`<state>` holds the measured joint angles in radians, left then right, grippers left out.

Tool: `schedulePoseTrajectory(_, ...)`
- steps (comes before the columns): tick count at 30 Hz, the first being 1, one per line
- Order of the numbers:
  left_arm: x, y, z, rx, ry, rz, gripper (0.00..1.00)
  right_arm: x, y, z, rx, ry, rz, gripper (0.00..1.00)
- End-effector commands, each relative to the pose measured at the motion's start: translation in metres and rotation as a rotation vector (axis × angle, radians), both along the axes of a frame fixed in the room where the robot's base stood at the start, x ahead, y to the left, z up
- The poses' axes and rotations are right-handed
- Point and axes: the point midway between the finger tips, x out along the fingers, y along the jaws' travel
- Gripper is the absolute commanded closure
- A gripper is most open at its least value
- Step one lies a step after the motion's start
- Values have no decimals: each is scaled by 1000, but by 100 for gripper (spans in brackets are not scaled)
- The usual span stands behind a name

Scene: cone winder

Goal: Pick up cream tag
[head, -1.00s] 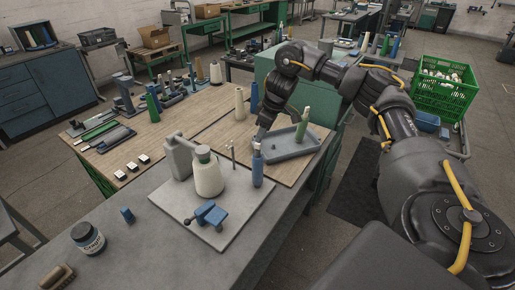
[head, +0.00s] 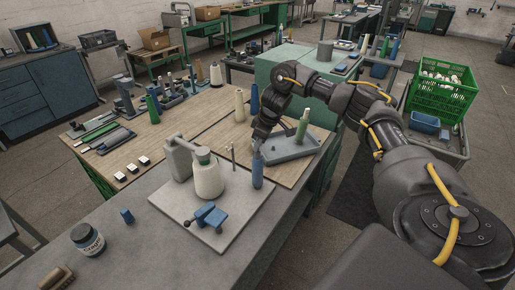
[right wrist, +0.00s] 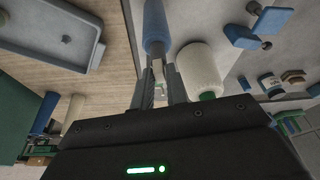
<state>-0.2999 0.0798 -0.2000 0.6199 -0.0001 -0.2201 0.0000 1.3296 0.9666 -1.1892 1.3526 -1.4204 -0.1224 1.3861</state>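A small cream piece, likely the cream tag (right wrist: 158,72), shows between the fingertips in the right wrist view, by the end of a blue cone (right wrist: 155,28). In the head view the blue cone (head: 257,172) stands upright on the light board, and the tag is hidden or too small to tell. My right gripper (head: 257,143) is at the cone's top. In the right wrist view its fingers (right wrist: 160,82) stand apart on either side of the cream piece; firm contact cannot be seen. My left gripper is not in view.
A blue clamp (head: 208,216) lies in front. The front bench is mostly clear.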

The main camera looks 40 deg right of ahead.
Motion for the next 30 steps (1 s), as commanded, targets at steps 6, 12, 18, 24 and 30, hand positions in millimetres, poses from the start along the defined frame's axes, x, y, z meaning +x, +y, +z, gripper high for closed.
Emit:
schedulePoseTrajectory(6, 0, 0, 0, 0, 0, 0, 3, 0, 0, 0, 0, 0, 0, 100)
schedulePoseTrajectory(12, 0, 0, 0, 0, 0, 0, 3, 0, 0, 0, 0, 0, 0, 100)
schedulePoseTrajectory(18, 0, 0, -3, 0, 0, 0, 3, 1, 0, 7, 0, -2, 1, 100)
schedulePoseTrajectory(24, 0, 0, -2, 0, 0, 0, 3, 1, -1, 37, -3, -6, 0, 100)
schedulePoseTrajectory(30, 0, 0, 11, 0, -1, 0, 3, -38, 13, 87, -4, -9, 6, 100)
